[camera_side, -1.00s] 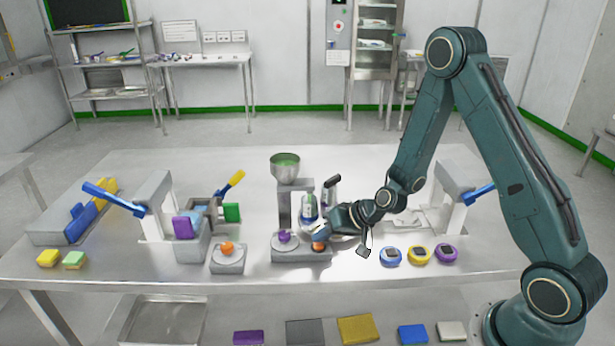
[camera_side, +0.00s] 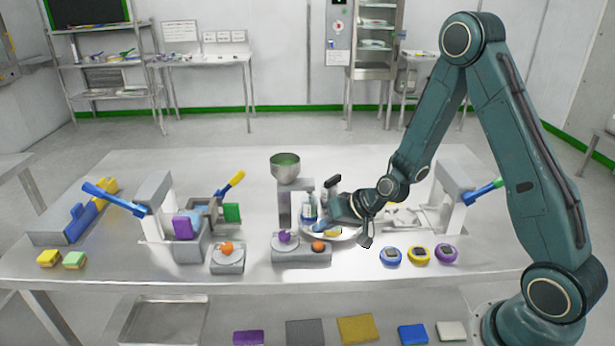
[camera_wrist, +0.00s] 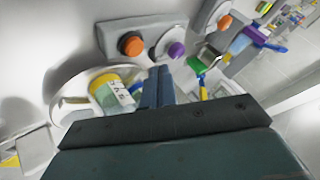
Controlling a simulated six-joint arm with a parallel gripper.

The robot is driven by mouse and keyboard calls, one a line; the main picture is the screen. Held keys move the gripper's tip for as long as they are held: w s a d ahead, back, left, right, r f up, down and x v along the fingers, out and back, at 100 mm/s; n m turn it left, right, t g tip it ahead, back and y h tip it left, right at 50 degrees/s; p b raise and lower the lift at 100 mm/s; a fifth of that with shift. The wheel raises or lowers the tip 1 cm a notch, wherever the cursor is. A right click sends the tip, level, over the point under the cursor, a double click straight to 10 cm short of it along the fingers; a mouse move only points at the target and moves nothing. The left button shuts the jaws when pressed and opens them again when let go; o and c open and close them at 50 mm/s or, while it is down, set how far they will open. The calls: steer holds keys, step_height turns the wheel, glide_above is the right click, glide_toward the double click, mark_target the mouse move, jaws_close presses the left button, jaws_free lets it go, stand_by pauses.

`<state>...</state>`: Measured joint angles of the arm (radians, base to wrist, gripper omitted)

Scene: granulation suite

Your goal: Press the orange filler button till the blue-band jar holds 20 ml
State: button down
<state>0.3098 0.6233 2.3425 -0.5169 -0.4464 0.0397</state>
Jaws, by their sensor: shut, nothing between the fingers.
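The filler stand (camera_side: 285,203) carries a bowl of green material on top. Its low base has a purple button (camera_side: 285,237) and an orange button (camera_side: 318,246); the orange one also shows in the wrist view (camera_wrist: 131,44). My gripper (camera_side: 319,226) is shut and empty, just behind and above the orange button, apart from it. In the wrist view, the closed fingers (camera_wrist: 158,74) lie beside a yellow-banded jar (camera_wrist: 111,92) on a round plate. A bit of blue, perhaps the blue-band jar (camera_wrist: 137,89), shows between them, mostly hidden. I cannot read its fill.
A separate grey block (camera_side: 227,264) with another orange button stands left of the filler. Blue, yellow and purple round gauges (camera_side: 419,254) sit at front right. Presses with blue levers stand at both sides. The table's front strip is mostly clear.

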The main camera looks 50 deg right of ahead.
mark_target(323, 246)
steer(key=shift+r, duration=1.55)
steer(key=shift+r, duration=0.1)
steer(key=s+a+r+n+g+h, duration=0.1)
steer(key=s+a+r+n+g, duration=0.2)
steer(key=s+r, duration=0.9)
steer(key=s+r+n+h, duration=0.1)
steer(key=s+r, duration=0.3)
steer(key=s, duration=0.3)
steer(key=s+d+r+h, duration=0.1)
steer(key=s+r, duration=0.3)
steer(key=s, duration=0.4)
steer(key=shift+r+n, duration=0.25)
steer(key=shift+n, duration=0.15)
steer(key=shift+d, duration=0.1)
stand_by(0.8)
